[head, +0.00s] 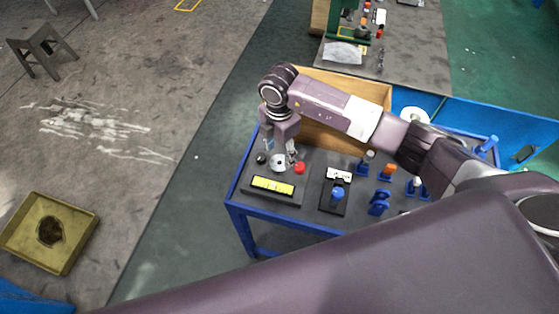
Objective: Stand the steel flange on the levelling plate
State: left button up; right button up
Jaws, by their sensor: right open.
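The steel flange looks to be the silver disc with a dark centre (278,162) on the blue-framed cart, at its left end. My right gripper (280,151) points down right above and around the disc, its fingers apart. I cannot tell whether the fingers touch it. The levelling plate looks to be the dark plate (289,199) just in front of the disc, with a yellow-green strip on it. The disc is beside this plate, towards the back. My left gripper is out of view.
A red knob (299,168) and a black knob (261,158) flank the disc. A black fixture with a blue ball (337,193) and several blue stands are to the right. A wooden board (345,88) rises behind. A yellow tray (50,232) lies on the floor.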

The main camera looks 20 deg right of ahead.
aim_at(280, 163)
notch_tip(280, 163, up, 7)
jog(key=b, duration=0.1)
jog(key=shift+f, duration=0.1)
